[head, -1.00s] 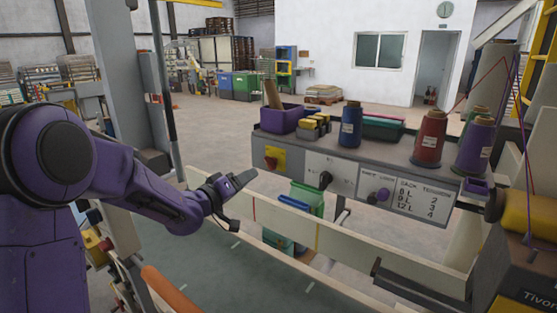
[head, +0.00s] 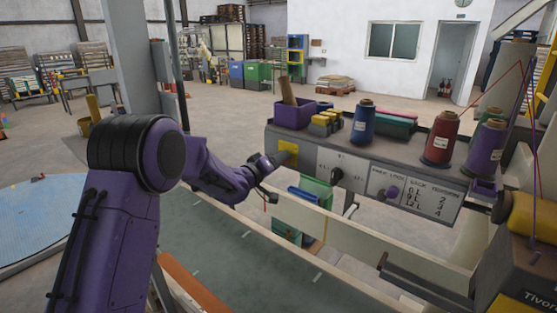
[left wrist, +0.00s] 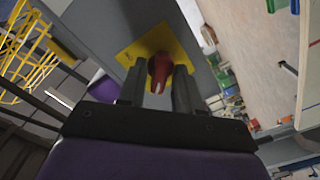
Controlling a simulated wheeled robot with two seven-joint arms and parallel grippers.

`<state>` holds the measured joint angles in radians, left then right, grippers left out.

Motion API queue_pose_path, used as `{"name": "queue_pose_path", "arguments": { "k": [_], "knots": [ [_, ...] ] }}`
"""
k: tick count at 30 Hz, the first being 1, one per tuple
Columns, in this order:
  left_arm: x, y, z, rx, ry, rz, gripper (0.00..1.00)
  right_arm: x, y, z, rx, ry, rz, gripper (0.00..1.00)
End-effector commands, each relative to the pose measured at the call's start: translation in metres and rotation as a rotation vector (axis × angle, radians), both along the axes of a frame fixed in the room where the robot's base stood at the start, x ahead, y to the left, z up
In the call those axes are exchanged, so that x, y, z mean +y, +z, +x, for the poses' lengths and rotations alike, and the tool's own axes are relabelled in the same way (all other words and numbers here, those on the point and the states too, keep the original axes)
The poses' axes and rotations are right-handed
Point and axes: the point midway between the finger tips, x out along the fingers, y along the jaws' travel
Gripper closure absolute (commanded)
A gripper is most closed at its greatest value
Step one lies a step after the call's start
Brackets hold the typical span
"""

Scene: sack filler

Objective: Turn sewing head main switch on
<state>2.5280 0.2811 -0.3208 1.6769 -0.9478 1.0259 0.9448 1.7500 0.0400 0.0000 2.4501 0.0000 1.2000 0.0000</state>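The main switch is a red rotary knob (left wrist: 160,70) on a yellow plate (left wrist: 146,50), at the left end of the grey control panel. In the head view the yellow plate (head: 288,149) is partly covered by my left gripper (head: 274,164), which hides the knob. In the left wrist view my left gripper (left wrist: 158,85) is open, with one finger on each side of the knob. I cannot tell whether either finger touches it. The knob's grip slants slightly between the fingers. My right gripper is not in view.
Right of the yellow plate, the panel carries a black knob (head: 336,174), a purple knob (head: 392,192) and a sack tension chart (head: 430,199). Thread cones (head: 441,138) and a purple bin (head: 294,115) stand on top. A cream rail (head: 350,246) runs below the panel.

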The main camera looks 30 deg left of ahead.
Motion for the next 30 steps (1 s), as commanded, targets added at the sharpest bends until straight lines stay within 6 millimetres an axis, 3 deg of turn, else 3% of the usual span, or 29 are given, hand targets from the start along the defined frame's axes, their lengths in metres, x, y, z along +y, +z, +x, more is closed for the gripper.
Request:
{"name": "queue_pose_path", "arguments": {
  "k": [14,30],
  "knots": [
    [-0.001,-0.001,0.000,-0.004,-0.001,0.077,0.97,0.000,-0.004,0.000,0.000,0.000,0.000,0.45],
    [-0.001,-0.003,0.000,-0.040,0.000,0.538,0.97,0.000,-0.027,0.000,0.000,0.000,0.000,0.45]
  ]
}}
